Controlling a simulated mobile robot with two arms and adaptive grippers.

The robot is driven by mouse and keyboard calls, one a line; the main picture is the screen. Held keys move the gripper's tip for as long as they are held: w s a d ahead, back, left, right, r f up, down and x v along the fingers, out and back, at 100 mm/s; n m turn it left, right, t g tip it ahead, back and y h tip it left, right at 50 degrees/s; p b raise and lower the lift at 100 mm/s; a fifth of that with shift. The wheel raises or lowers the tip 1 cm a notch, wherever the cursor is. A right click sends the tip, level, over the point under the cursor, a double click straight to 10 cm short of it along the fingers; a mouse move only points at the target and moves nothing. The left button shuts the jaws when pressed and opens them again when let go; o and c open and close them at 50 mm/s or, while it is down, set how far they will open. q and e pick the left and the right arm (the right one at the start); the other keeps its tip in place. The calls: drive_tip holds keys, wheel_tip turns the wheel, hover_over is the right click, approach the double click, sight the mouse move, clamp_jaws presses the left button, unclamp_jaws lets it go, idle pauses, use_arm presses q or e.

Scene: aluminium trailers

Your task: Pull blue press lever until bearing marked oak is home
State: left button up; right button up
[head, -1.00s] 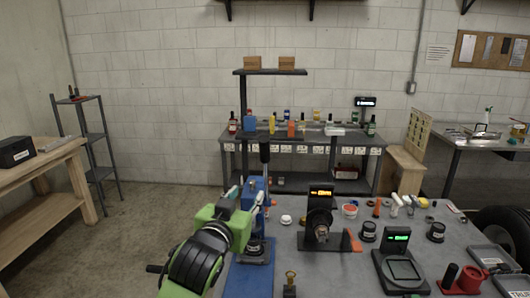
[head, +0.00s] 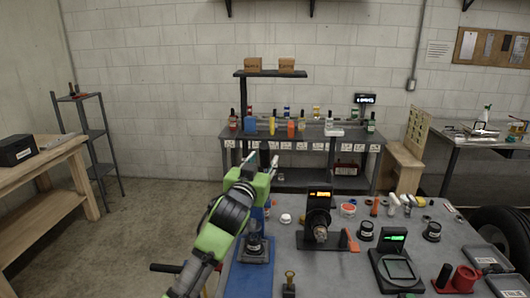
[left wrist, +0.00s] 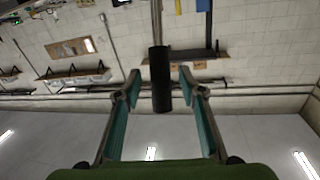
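The blue press (head: 258,214) stands at the front left of the grey bench, partly hidden behind my left arm. A dark, white-labelled cylindrical piece (head: 254,243) sits upright on its base (head: 250,281); I cannot read its marking or tell how deep it sits. My left gripper (head: 264,162) is raised at the lever above the press. In the left wrist view the lever's black grip (left wrist: 160,80) on its grey rod stands between the two open fingers (left wrist: 160,87), with gaps showing on both sides.
A black fixture with an orange display (head: 319,217) stands right of the press. A green-display device (head: 395,264), a red holder (head: 466,279) and labelled dark pieces (head: 366,231) lie further right. A brass-topped part (head: 289,280) is near the front edge. A shelf table (head: 300,140) stands behind.

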use_arm(q)
drive_tip(key=shift+w+d+p, duration=0.15)
drive_tip(key=shift+w+p, duration=0.05)
drive_tip(key=shift+w, duration=0.6)
drive_tip(key=shift+w+d+p, duration=0.1)
drive_tip(key=shift+w+p, duration=0.1)
drive_tip(key=shift+w, duration=0.55)
drive_tip(key=shift+f, duration=0.1)
clamp_jaws()
